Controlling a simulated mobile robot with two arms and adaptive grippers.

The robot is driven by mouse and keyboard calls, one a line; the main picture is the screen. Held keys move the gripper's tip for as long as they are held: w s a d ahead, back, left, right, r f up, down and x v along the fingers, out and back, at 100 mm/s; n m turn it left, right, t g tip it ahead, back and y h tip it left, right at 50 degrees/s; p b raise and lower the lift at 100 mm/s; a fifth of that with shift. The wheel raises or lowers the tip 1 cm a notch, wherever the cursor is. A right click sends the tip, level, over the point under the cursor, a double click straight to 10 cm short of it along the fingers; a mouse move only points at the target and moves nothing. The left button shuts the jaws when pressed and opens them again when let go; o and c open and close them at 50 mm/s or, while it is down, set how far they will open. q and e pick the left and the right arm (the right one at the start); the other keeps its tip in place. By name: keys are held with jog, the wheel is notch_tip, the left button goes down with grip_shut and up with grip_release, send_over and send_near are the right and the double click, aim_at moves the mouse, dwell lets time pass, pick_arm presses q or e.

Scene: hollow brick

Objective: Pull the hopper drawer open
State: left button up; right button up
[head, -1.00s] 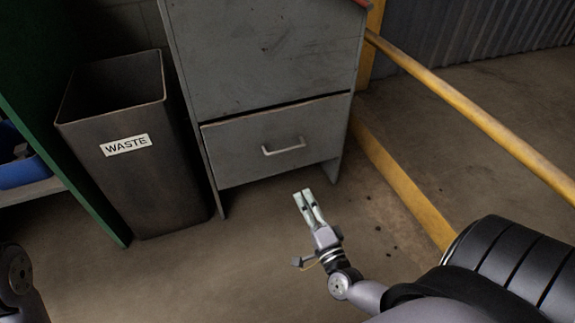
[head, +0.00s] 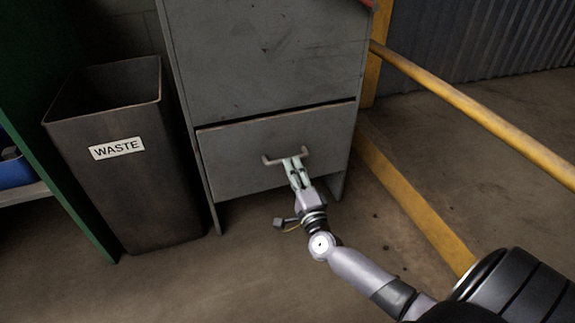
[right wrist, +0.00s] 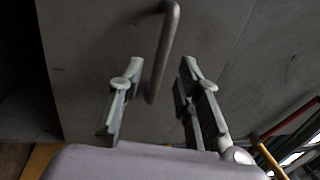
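The hopper drawer (head: 235,155) is the grey lower front of a metal cabinet, and it looks shut, with a dark gap along its top edge. My right gripper (head: 292,162) is at the handle in the head view. In the right wrist view its two fingers (right wrist: 162,66) are spread, with the handle bar between them. The bar lies nearer the left finger, and I see no clear contact. My left gripper is out of view.
A dark waste bin (head: 120,190) stands left of the cabinet (head: 265,60). A yellow rail (head: 470,110) and yellow kerb (head: 410,205) run along the right. The floor in front of the drawer is clear.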

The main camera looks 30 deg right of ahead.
jog(key=shift+b+x, duration=0.5)
jog(key=shift+x, duration=1.65)
grip_shut()
